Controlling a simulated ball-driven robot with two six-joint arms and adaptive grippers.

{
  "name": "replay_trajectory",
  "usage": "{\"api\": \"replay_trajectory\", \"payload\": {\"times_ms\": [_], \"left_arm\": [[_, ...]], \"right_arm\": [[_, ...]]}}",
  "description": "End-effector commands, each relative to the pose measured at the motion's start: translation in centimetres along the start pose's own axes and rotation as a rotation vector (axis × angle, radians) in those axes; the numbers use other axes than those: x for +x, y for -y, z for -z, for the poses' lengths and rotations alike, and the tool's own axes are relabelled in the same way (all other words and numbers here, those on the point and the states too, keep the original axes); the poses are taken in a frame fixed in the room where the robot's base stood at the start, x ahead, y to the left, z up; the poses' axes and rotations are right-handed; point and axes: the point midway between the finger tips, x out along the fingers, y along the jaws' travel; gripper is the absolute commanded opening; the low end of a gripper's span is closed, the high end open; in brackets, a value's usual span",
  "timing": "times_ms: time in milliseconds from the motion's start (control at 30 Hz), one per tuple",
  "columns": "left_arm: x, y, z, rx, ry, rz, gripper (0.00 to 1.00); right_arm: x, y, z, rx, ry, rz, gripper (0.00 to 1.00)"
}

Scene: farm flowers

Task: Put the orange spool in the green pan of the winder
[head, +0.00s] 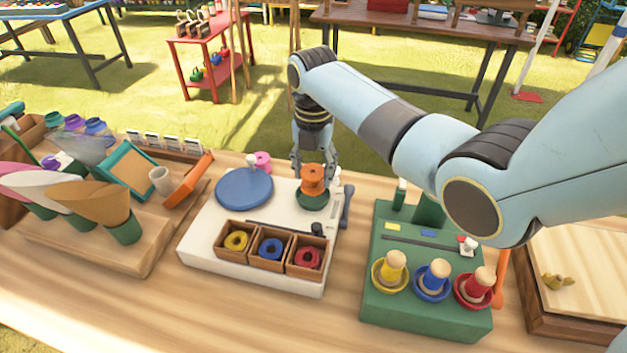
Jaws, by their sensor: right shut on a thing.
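The orange spool (314,179) is upright at the green pan (312,201) of the white winder (205,240). My right gripper (314,172) comes down from above and is shut on the spool, with its fingers around the spool's upper part. The spool's lower end is over or in the green pan; I cannot tell whether it touches the pan's floor. My left gripper is not in view.
The winder also bears a blue disc (244,188) and wooden boxes with yellow, blue and red rings. A green stand (425,312) with several coloured spools is to the right. Cone-shaped wraps (95,203) stand at left.

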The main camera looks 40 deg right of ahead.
Motion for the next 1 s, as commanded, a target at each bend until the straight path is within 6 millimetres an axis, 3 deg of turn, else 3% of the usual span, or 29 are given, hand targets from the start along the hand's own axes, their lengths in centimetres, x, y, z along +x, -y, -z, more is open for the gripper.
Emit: {"api": "replay_trajectory", "payload": {"times_ms": [200, 567, 600, 733, 1000], "left_arm": [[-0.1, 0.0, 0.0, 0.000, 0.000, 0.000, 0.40], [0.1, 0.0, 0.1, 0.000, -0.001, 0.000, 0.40], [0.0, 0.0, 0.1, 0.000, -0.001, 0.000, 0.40], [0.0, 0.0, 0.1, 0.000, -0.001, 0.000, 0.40], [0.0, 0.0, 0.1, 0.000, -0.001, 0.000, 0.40]], "right_arm": [[3.0, 0.1, 0.1, 0.000, -0.002, 0.001, 0.21], [3.5, 0.1, 0.1, 0.000, -0.001, 0.001, 0.21], [3.5, 0.1, 0.1, 0.000, -0.001, 0.001, 0.52], [3.4, 0.1, 0.1, 0.000, -0.001, 0.001, 0.69], [3.4, 0.1, 0.1, 0.000, -0.001, 0.001, 0.71]]}}
